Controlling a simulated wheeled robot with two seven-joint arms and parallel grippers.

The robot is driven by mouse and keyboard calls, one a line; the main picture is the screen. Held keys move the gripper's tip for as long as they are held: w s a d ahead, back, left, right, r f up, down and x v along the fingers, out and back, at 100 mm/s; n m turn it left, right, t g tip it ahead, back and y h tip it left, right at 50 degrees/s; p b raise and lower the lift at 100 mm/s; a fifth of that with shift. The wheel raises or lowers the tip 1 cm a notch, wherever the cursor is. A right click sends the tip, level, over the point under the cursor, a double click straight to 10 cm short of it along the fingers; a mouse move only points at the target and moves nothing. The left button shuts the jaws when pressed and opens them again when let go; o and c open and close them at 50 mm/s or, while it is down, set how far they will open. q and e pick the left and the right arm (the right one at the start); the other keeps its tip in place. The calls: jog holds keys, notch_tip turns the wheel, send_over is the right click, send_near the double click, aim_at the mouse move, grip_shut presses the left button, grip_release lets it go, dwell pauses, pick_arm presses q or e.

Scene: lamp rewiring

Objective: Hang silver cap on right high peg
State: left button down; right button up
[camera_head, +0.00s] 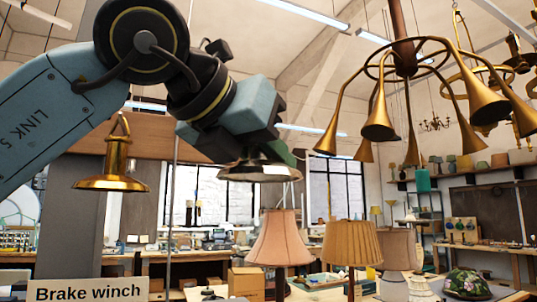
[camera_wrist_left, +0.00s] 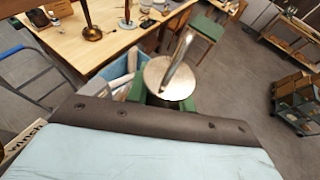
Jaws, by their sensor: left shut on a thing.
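My left gripper (camera_head: 277,151) is shut on the silver cap (camera_head: 258,172), a wide shallow metal dome held rim-down in mid-air right of centre. In the left wrist view the cap shows as a round silver disc (camera_wrist_left: 172,77) with a rod rising from it, between green finger parts. A brass cap (camera_head: 112,172) hangs by its loop at the left, in front of a wooden beam (camera_head: 150,135). My left arm covers much of the beam, and I cannot make out the right high peg. My right gripper is not in view.
A brass chandelier (camera_head: 407,72) hangs at the upper right, clear of the gripper. Lampshades, including a pink one (camera_head: 281,238) and a pleated tan one (camera_head: 351,243), stand below. A "Brake winch" sign (camera_head: 88,292) is at the lower left. A wooden table (camera_wrist_left: 112,40) shows in the wrist view.

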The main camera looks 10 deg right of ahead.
pick_arm(q)
jog(key=shift+r, duration=0.3)
jog(key=shift+w+a+p, duration=0.15)
jog(key=shift+w+p, duration=0.15)
jog(key=shift+w, duration=0.1)
jog(key=w+a+p, duration=0.3)
jog(key=w+p, duration=0.2)
jog(key=w, duration=0.5)
jog(key=shift+a+f, duration=0.15)
jog(key=shift+f, duration=0.05)
dwell(0.8)
jog(key=shift+w, duration=0.1)
dwell(0.7)
jog(key=shift+a+f, duration=0.1)
jog(key=shift+f, duration=0.05)
jog(key=shift+f+b, duration=0.55)
jog(key=shift+b, duration=0.25)
